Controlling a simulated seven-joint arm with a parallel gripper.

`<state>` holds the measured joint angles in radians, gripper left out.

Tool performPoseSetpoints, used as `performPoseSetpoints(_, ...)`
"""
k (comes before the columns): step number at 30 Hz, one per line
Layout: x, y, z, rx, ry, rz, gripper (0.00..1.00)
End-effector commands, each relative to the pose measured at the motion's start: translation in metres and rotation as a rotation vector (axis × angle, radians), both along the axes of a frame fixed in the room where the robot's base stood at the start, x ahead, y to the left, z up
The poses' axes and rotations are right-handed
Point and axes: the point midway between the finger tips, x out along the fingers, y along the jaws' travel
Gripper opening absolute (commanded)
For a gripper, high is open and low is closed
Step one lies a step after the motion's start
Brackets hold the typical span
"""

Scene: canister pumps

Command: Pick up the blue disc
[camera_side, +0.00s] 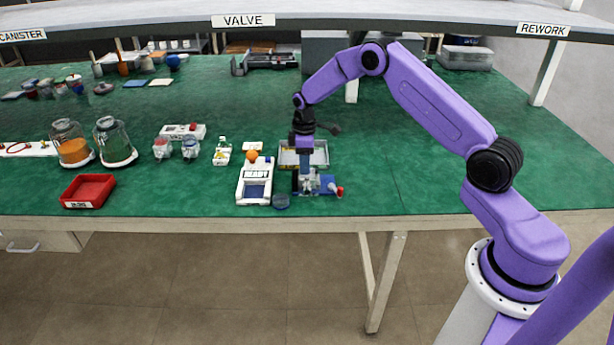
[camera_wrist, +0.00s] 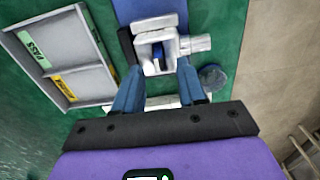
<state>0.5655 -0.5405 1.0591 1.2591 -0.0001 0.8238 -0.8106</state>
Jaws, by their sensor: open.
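The blue disc (camera_side: 281,202) lies flat on the green bench mat near its front edge, just right of the white READY fixture (camera_side: 254,182). It looks dark blue. In the wrist view the disc (camera_wrist: 212,77) is right of my gripper (camera_wrist: 160,70), outside the fingers and apart from them. My gripper points down with its two blue fingers spread. A grey-white block (camera_wrist: 156,50) with a hollow top and a side spout sits just past the fingertips; I cannot tell whether they touch it. In the side view my gripper (camera_side: 306,170) is behind and right of the disc.
A blue part with a red end (camera_side: 331,187) is to the right. A red bin (camera_side: 88,191) and two canisters (camera_side: 116,143) stand left.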

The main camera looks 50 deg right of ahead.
Motion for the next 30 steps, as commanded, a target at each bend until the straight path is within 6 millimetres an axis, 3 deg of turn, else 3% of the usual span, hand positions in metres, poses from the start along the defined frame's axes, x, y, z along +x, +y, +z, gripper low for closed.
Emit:
performPoseSetpoints(8,0.000,0.000,-0.005,0.000,-0.001,0.001,0.40)
performPoseSetpoints(9,0.000,0.000,-0.005,0.000,-0.001,0.001,0.37)
performPoseSetpoints(12,0.000,0.000,-0.005,0.000,-0.001,0.001,0.05)
performPoseSetpoints(13,0.000,0.000,-0.005,0.000,-0.001,0.001,0.00)
performPoseSetpoints(25,0.000,0.000,-0.004,0.000,-0.001,0.001,0.00)
performPoseSetpoints(30,0.001,0.000,0.010,0.000,-0.004,0.001,0.00)
